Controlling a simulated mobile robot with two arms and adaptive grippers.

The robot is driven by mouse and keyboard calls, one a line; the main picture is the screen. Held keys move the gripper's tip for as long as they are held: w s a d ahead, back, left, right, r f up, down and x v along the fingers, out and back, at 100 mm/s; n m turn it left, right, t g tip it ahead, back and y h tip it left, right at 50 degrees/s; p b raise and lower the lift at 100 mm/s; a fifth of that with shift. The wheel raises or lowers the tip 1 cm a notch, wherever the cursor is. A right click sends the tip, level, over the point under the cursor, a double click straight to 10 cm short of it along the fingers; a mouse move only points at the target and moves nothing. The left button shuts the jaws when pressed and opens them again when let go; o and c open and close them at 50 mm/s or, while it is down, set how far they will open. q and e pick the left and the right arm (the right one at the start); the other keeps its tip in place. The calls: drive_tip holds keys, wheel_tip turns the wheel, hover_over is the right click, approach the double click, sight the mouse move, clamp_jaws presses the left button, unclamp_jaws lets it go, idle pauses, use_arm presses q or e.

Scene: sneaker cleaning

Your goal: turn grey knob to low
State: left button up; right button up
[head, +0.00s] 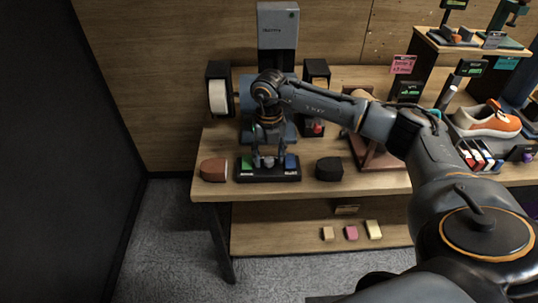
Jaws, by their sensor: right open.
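My right gripper (269,160) points down, open, over the middle of a small black control panel (268,178) near the front edge of the wooden table. My left gripper is not in view.
A brown brush-like block (214,169) lies left of the panel and a black block (329,169) right of it. A grey machine (278,28) stands behind. An orange and white sneaker (487,121) is at the right. Several small blocks lie on the lower shelf (285,238).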

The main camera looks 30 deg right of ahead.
clamp_jaws()
